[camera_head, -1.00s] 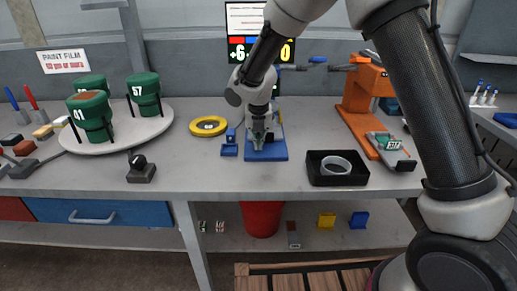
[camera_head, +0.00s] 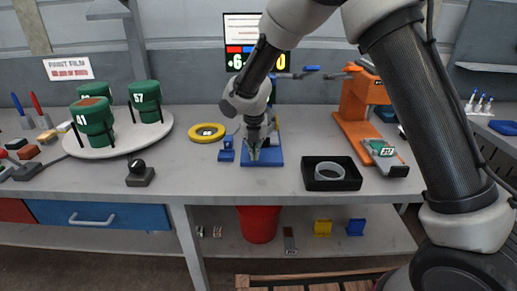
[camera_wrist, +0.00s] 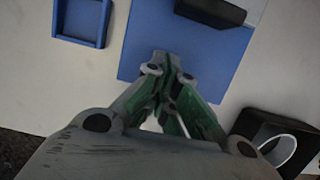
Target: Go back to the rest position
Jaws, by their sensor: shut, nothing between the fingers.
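My gripper (camera_head: 254,150) is over the blue base plate (camera_head: 262,158) of a fixture in the middle of the workbench. In the wrist view my gripper (camera_wrist: 168,62) shows with its fingers together and nothing between them, above the blue plate (camera_wrist: 205,60). Its exact height above the plate is hard to tell. My arm comes down from the upper right of the head view.
A black tray (camera_head: 310,180) with a grey ring (camera_head: 329,171) stands to the right. A small blue tray (camera_head: 226,154) and yellow ring (camera_head: 207,132) are left. An orange press (camera_head: 356,100) stands back right. Green cylinders (camera_head: 146,101) stand on a round white table (camera_head: 152,135).

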